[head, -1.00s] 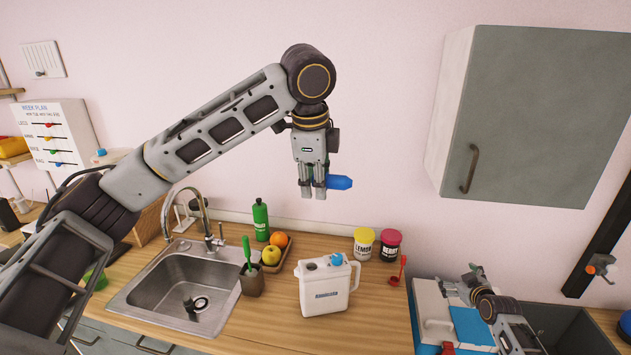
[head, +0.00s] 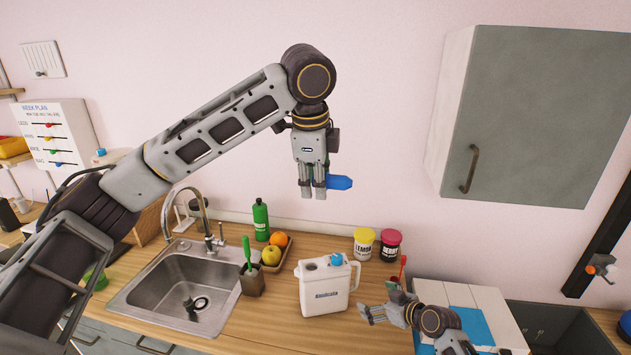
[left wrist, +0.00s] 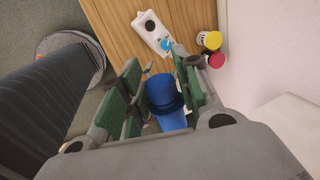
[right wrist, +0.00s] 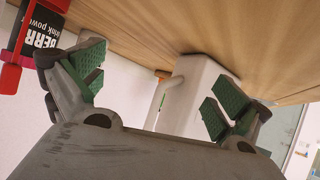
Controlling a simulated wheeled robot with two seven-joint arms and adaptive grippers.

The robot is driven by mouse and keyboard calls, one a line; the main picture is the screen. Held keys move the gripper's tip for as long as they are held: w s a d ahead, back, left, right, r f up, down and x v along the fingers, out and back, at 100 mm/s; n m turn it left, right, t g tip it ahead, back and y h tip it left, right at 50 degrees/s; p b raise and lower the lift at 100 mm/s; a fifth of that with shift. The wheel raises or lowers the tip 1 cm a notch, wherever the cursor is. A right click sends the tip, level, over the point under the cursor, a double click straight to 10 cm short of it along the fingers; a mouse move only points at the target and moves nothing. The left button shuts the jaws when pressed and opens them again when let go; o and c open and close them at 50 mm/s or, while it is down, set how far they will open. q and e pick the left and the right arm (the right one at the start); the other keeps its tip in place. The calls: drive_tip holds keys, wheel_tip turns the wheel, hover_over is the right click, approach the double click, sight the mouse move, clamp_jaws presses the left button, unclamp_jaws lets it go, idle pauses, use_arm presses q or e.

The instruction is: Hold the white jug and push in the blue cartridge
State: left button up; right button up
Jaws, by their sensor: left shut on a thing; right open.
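The white jug (head: 318,292) stands upright on the wooden counter, with a dark round opening and a blue cap on top and its handle on the right. The blue cartridge (head: 340,183) is held high above the jug by my left gripper (head: 313,192), which is shut on it; the left wrist view shows the cartridge (left wrist: 165,98) between the green pads. My right gripper (head: 368,314) is open and empty just right of the jug. In the right wrist view the jug (right wrist: 195,92) and its handle show beyond the open fingers, apparently not touched.
A yellow-lidded jar (head: 364,244) and a red-lidded jar (head: 390,246) stand behind the jug. A red spoon-like thing (head: 403,266) is near my right gripper. A green-handled brush in a holder (head: 252,284), a fruit tray and the sink (head: 170,290) lie left.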

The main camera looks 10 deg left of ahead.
drive_tip(key=n+g+y, duration=0.1)
drive_tip(key=g+y, duration=0.1)
approach(333, 298)
drive_tip(key=f, duration=0.1)
drive_tip(key=w+f, duration=0.2)
drive_tip(key=shift+w+a+f, duration=0.2)
drive_tip(key=shift+a+f, duration=0.15)
drive_tip(key=shift+f, duration=0.05)
drive_tip(key=shift+w+a+f, duration=0.1)
drive_tip(key=shift+x, duration=4.8)
drive_tip(key=shift+w, duration=0.15)
clamp_jaws()
drive_tip(key=c, duration=2.1)
unclamp_jaws()
drive_tip(key=o, duration=1.5)
drive_tip(key=shift+c, duration=0.2)
